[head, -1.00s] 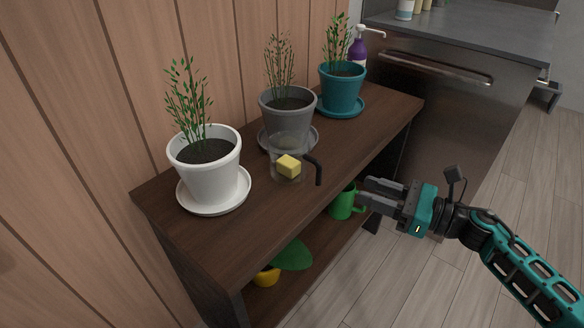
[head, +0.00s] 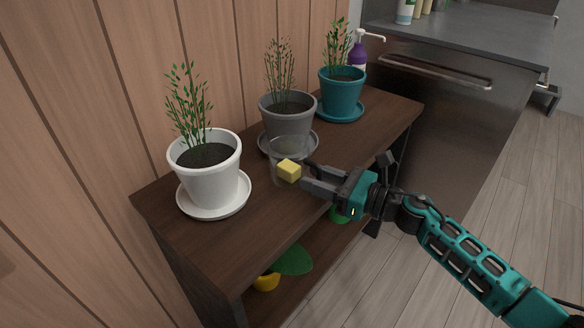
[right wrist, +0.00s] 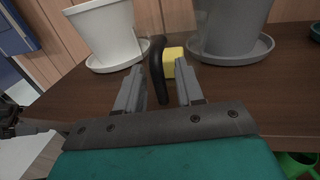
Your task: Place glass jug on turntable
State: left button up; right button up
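The glass jug (head: 279,157) is clear, with a black handle and a yellow block (head: 289,170) showing in it. It stands on the dark shelf top in front of the grey pot. My right gripper (head: 308,178) is at the handle side of the jug. In the right wrist view its two fingers (right wrist: 158,92) are apart, and the black handle (right wrist: 158,70) stands between them with gaps on both sides. The clear glass is hard to make out there. I see no turntable in these frames.
A white pot (head: 212,185), a grey pot (head: 288,128) and a teal pot (head: 341,95) stand on saucers along the wooden shelf (head: 262,222). A purple pump bottle (head: 358,55) is behind. Clear shelf top lies front left of the jug.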

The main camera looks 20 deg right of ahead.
grip_shut()
dwell(0.6)
